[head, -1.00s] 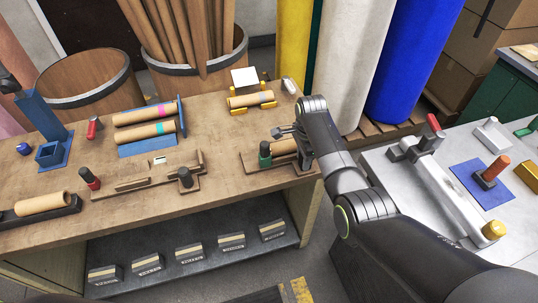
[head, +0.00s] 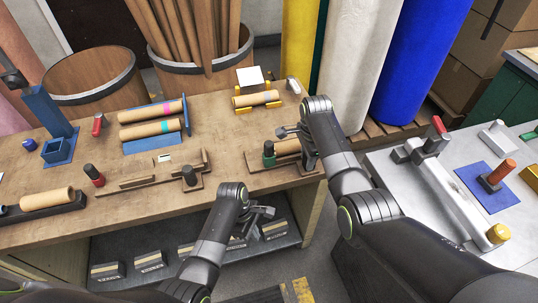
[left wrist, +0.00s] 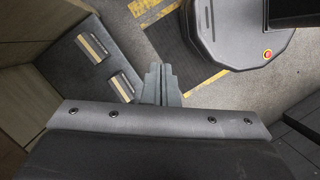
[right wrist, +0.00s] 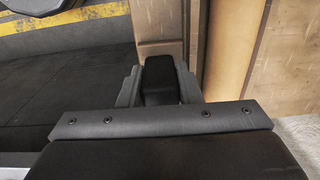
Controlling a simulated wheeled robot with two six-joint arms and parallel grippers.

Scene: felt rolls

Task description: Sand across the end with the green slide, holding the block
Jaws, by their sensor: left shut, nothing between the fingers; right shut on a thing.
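The green slide (head: 268,153), a dark knob with a green band, stands at the left of a wooden jig (head: 262,185) near the table's right end. A tan tube (head: 287,147) lies in this jig; it also shows in the right wrist view (right wrist: 222,60). My right gripper (head: 308,158) is shut on the black block (right wrist: 160,78) at the jig's right end; in the head view the gripper mostly hides the block. My left gripper (head: 268,211) is shut and empty, in front of the table edge, apart from the slide. Its closed fingers show in the left wrist view (left wrist: 161,85).
A second jig (head: 150,178) with a red-banded knob (head: 93,175) and black block (head: 189,175) stands left. Tubes with pink and teal bands (head: 150,122) lie behind. A yellow-ended cradle (head: 256,98) holds another tube. A lower shelf (head: 150,270) carries several grey blocks.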

